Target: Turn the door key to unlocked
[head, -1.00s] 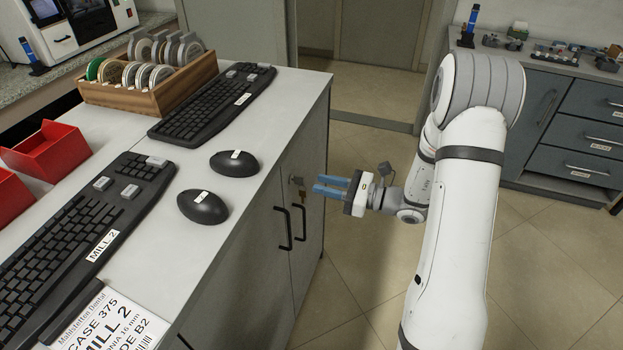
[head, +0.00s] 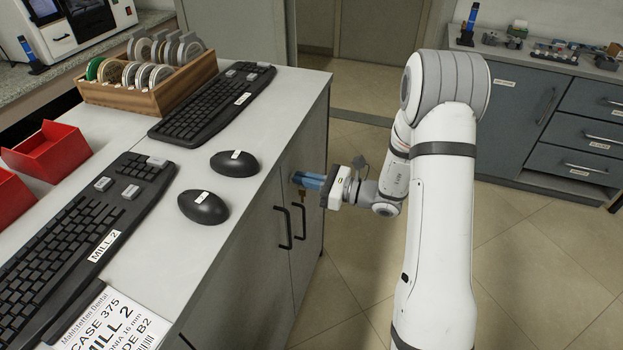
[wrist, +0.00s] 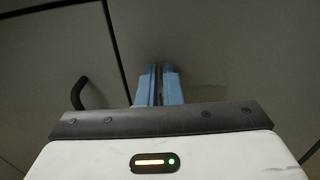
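The grey cabinet door (head: 306,150) has a lock near its top edge, above two black handles. My gripper (head: 300,180) is at that lock, with its blue fingers pointing left at the door. The fingers cover most of the door key; a small brownish piece (head: 302,195) hangs just below them. In the wrist view my gripper (wrist: 159,70) has its two blue fingers close together, with a narrow strip between them. They look shut on the key, though the key itself is mostly hidden. Its turn angle cannot be seen.
The white worktop (head: 255,195) above the door holds two keyboards, two black mice (head: 203,207), red trays and a wooden rack (head: 150,90) of discs. A black door handle (head: 284,228) is just below my gripper. Open floor lies right of the cabinet.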

